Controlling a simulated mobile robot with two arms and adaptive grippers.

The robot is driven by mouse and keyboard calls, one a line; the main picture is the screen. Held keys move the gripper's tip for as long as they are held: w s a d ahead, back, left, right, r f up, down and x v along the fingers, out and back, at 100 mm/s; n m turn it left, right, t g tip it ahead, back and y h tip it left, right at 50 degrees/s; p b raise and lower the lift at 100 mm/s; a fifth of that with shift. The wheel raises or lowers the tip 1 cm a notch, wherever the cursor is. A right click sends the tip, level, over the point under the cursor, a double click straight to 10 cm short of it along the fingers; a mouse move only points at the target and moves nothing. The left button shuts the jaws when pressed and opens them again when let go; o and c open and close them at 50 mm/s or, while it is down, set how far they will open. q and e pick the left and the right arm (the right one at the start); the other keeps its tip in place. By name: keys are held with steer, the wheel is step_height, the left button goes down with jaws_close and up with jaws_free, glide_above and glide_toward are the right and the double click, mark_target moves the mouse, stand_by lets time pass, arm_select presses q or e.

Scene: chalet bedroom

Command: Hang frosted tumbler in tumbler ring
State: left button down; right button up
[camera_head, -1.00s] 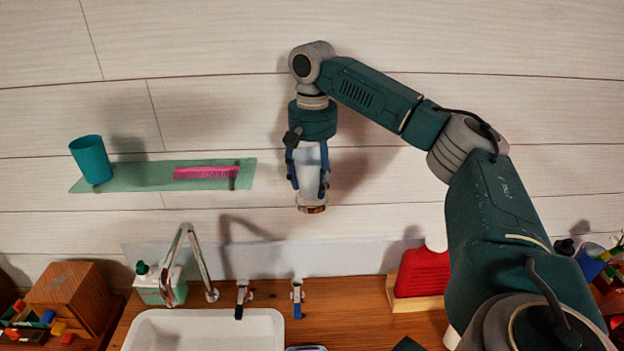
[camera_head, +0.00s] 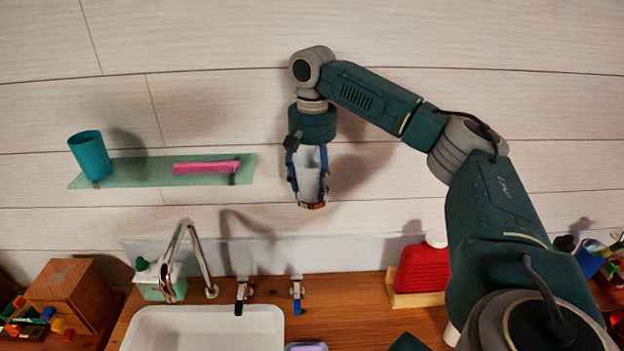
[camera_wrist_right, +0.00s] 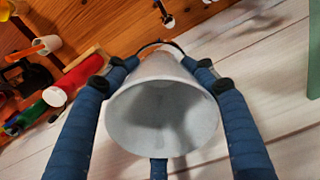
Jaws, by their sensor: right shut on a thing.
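The frosted tumbler (camera_head: 311,175) is whitish and hangs roughly upright close to the plank wall, right of the glass shelf. My right gripper (camera_head: 309,186) comes down from above and is shut on it, with blue fingers on its sides. In the right wrist view the tumbler's open mouth (camera_wrist_right: 162,120) faces the camera between the fingers. The tumbler ring (camera_head: 312,205) shows as a brownish band at the tumbler's lower end. A thin dark arc of it shows past the tumbler in the wrist view (camera_wrist_right: 162,42). How far the tumbler sits inside it is hidden. My left gripper is not in view.
A green glass shelf (camera_head: 140,172) on the left bears a teal cup (camera_head: 90,155) and a pink comb (camera_head: 206,168). Below are a white basin (camera_head: 205,330), a tall faucet (camera_head: 193,255) and two small taps.

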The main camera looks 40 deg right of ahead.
steer(key=shift+f, duration=0.45)
steer(key=o, duration=1.5)
step_height(320, 180, up, 12)
steer(key=shift+r, duration=0.1)
